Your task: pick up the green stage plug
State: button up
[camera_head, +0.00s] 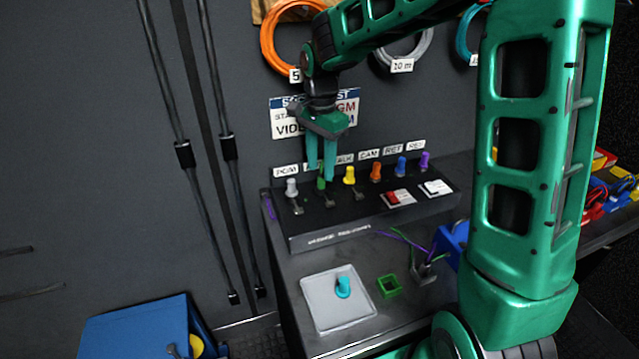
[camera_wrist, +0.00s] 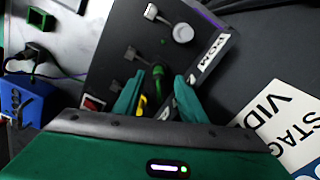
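The green stage plug (camera_head: 321,184) stands in the row on the sloped black panel, between a white plug (camera_head: 291,187) and a yellow plug (camera_head: 350,175). My gripper (camera_head: 321,175) points down over it, its teal fingers hiding part of the plug and its label in the head view. In the wrist view the green plug (camera_wrist: 158,73) shows between the two fingertips (camera_wrist: 160,78), with a gap on each side. The gripper is open and empty. Whether the fingertips reach down beside the plug's body is hard to tell.
Orange (camera_head: 376,171), blue (camera_head: 401,166) and purple (camera_head: 424,160) plugs continue the row to the right. A teal plug (camera_head: 343,287) stands on a pale tray (camera_head: 318,311), beside a green square frame (camera_head: 389,285). The wall with a sign (camera_head: 285,122) is close behind.

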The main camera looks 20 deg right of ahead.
aim_at(321, 172)
jog(key=shift+f, duration=1.6)
grip_shut()
